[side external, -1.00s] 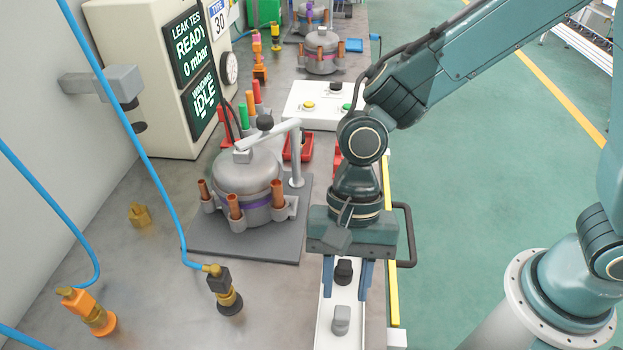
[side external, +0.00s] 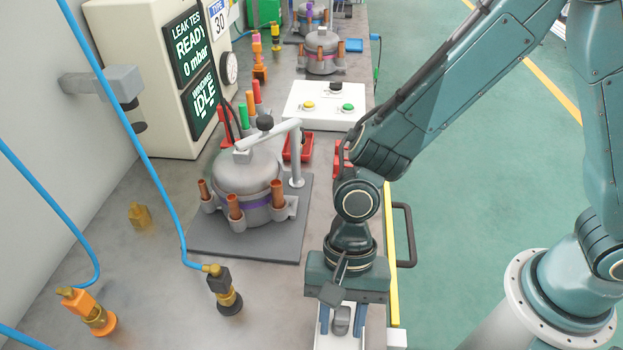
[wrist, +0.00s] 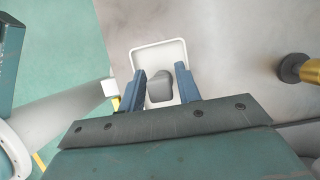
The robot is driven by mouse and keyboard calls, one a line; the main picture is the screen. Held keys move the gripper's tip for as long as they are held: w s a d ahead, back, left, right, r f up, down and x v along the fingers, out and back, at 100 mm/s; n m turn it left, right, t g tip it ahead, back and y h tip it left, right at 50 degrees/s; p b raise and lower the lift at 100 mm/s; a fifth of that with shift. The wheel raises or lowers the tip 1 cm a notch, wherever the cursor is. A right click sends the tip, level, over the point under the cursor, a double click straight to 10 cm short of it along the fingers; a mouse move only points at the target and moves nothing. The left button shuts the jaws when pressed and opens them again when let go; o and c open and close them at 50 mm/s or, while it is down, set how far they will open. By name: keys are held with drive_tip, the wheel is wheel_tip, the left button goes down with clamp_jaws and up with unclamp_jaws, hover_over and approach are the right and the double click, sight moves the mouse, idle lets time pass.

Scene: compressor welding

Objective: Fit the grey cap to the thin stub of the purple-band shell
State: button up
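The grey cap (side external: 341,320) sits in the white tray (side external: 349,342) at the bottom of the side view. In the wrist view the grey cap (wrist: 159,88) lies between the two blue fingers of my gripper (wrist: 160,82). My gripper (side external: 341,322) is open, with a gap between each finger and the cap. The purple-band shell (side external: 262,199) stands on a dark grey plate (side external: 210,240), held under a clamp arm. Copper stubs (side external: 235,207) stand around it. Which stub is thinnest is hard to tell.
A black-and-brass coupler (side external: 227,292) on a blue hose stands left of the tray, and an orange one (side external: 92,314) farther left. The leak tester (side external: 150,80) stands behind. A button box (side external: 322,105) and red bins (side external: 298,147) are beyond the shell.

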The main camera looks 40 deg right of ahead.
drive_tip(key=shift+s+a+f, duration=0.1)
drive_tip(key=shift+f, duration=0.3)
drive_tip(key=shift+c, duration=0.4)
drive_tip(key=c, duration=0.6)
